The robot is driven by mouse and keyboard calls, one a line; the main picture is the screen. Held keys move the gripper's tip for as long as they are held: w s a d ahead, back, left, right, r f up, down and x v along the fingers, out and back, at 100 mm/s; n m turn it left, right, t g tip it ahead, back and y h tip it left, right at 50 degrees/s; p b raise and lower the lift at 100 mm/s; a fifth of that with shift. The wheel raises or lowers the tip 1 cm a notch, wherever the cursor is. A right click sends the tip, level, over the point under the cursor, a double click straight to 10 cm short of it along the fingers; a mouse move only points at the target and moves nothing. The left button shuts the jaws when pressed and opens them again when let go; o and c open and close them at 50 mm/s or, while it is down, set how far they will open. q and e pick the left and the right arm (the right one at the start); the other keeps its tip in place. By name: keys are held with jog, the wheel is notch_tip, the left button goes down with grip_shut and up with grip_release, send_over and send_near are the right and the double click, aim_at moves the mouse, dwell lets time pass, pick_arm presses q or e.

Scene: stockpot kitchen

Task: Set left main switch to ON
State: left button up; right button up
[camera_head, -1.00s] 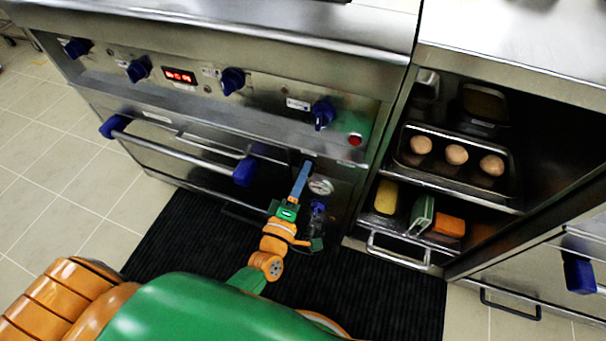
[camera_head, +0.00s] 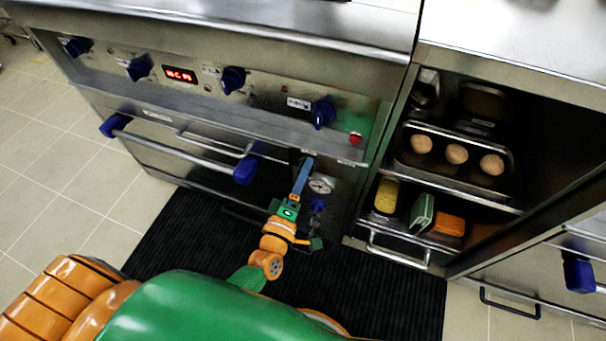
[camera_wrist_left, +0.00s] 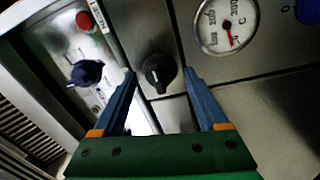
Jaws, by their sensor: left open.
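A black rotary switch (camera_wrist_left: 158,72) with a pale mark sits on the steel panel in the left wrist view, next to the round gauge. I take it to be the main switch; its ON and OFF lettering cannot be read. My left gripper (camera_wrist_left: 160,76) is open, with one blue finger on each side of the switch; contact cannot be told. In the head view my left gripper (camera_head: 306,164) is at the lower front panel, left of the gauge, and the switch is hidden there. My right gripper is out of view.
The gauge (camera_head: 321,184) is close to the right of my fingers, with a blue knob (camera_head: 318,203) below it. A range knob (camera_head: 322,113) and a red button (camera_head: 355,139) are above. An oven handle (camera_head: 180,152) is to the left. A shelf with an egg tray (camera_head: 430,176) is right.

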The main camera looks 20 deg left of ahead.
pick_arm(q)
jog(key=s, duration=0.7)
jog(key=shift+f+p, duration=0.25)
jog(key=shift+p, duration=0.1)
jog(key=shift+a, duration=0.1)
